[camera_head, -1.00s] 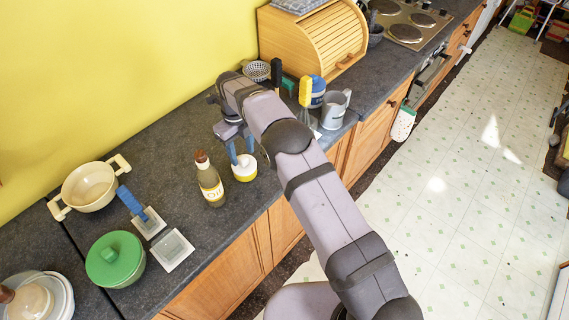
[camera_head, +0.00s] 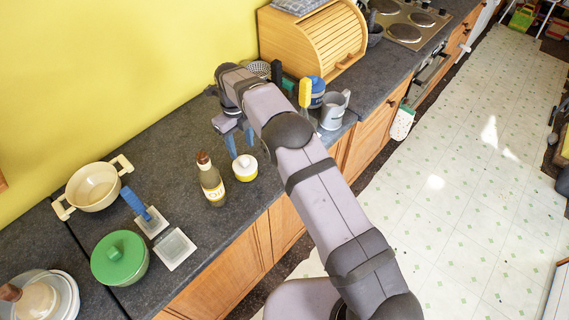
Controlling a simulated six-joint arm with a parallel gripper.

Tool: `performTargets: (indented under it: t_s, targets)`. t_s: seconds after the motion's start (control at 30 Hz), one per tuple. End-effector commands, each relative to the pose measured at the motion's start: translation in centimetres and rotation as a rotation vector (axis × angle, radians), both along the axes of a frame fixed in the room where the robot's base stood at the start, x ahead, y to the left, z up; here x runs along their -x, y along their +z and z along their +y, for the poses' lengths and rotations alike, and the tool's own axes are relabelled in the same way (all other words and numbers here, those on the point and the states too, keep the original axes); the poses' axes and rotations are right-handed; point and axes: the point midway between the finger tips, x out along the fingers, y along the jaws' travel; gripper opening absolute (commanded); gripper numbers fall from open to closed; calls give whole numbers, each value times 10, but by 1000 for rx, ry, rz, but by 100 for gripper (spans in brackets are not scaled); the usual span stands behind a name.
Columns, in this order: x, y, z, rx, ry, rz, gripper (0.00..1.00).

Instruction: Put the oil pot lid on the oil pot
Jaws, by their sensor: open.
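A small white pot with a yellow band (camera_head: 244,169) stands upright on the dark counter, right of the oil bottle. A white lid with a small yellow knob (camera_head: 245,159) appears to sit on its top; I cannot tell how well it is seated. I take these as the oil pot and its lid. My gripper (camera_head: 240,147) has two blue fingers pointing down, apart from each other, just behind and above the lid. Nothing shows between them. My arm hides part of the counter behind.
A brown-topped bottle labelled oil (camera_head: 211,181) stands close left of the pot. A grey jug (camera_head: 334,110), a blue-lidded jar (camera_head: 316,92) and a wooden bread bin (camera_head: 312,45) are to the right. A green pot (camera_head: 120,262) and a cream pot (camera_head: 93,187) stand left.

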Motion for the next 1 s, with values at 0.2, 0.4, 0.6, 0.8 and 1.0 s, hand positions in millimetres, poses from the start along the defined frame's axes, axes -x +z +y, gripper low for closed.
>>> performTargets:
  t_s: [0.2,0.4,0.6,0.8,1.0]
  targets:
    - [0,10,0,0,0,0,45]
    - [0,17,0,0,0,0,45]
    - [0,23,0,0,0,0,45]
    - [0,25,0,0,0,0,45]
    - [0,25,0,0,0,0,45]
